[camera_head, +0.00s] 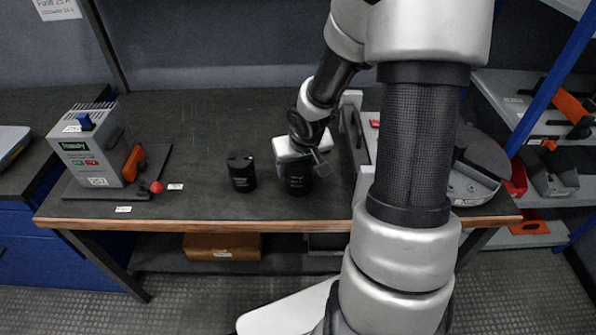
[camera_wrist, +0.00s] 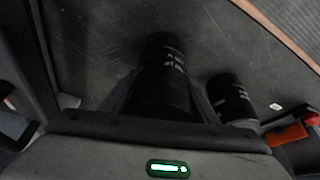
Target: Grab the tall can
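Two black cans with white print stand upright on the dark bench top. One black can (camera_head: 298,181) is right under my gripper (camera_head: 306,164); its upper part is hidden by the gripper in the head view. In the wrist view this can (camera_wrist: 163,80) looks the longer of the two and lies between my two dark fingers, one along each side. Whether the fingers press on it cannot be made out. The other can (camera_head: 241,171) stands a little to the left, apart from the gripper; it also shows on the right of the wrist view (camera_wrist: 233,98).
A grey device (camera_head: 92,150) with a red-knobbed lever stands on the bench's left. A grey machine with a round plate (camera_head: 482,150) stands at the right, close to my arm. The bench's wooden front edge (camera_head: 200,226) is near the cans. The bench behind them is clear.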

